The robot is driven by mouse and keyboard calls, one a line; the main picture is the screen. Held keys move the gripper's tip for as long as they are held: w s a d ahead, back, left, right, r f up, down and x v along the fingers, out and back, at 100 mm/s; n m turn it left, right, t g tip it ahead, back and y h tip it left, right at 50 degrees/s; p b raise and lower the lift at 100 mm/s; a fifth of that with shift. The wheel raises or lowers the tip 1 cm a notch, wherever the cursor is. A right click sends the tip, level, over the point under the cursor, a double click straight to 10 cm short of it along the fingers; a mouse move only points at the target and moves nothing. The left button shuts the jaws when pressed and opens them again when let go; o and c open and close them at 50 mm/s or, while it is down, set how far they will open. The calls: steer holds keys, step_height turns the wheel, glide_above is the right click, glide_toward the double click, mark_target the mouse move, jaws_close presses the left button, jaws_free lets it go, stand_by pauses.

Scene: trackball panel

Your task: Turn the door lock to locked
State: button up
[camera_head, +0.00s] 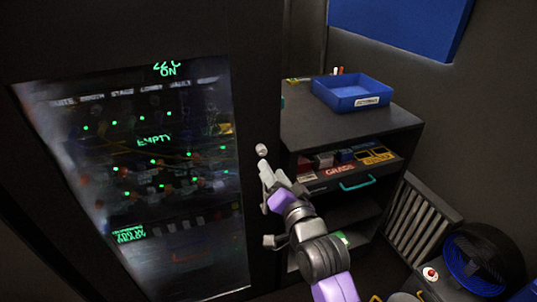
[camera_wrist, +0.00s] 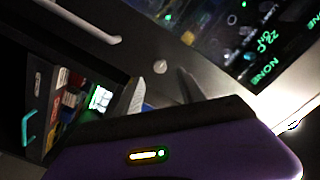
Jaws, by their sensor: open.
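The door lock is a small, pale round knob (camera_head: 262,150) on the dark frame at the right of the glass-fronted door (camera_head: 130,190). It also shows as a pale disc (camera_wrist: 160,67) in the wrist view. Which way the lock is turned is too small to tell. My gripper (camera_head: 266,174) is just below the knob in the head view, its fingers pointing up toward it. In the wrist view my gripper's fingertips (camera_wrist: 162,88) lie below the knob, one on each side of it, with a gap between them. The gripper is open and empty.
A dark cabinet (camera_head: 350,132) with a blue bin (camera_head: 351,92) on top and a teal drawer handle (camera_head: 356,183) stands right of the door. A pale bar handle (camera_wrist: 85,20) shows in the wrist view. A fan (camera_head: 483,258) stands at lower right.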

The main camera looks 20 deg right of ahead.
mark_target(263, 154)
steer(key=shift+w+d+p, duration=0.1)
steer(key=shift+w+p, duration=0.2)
steer(key=shift+w, duration=3.6)
steer(key=shift+c, duration=0.5)
jaws_close()
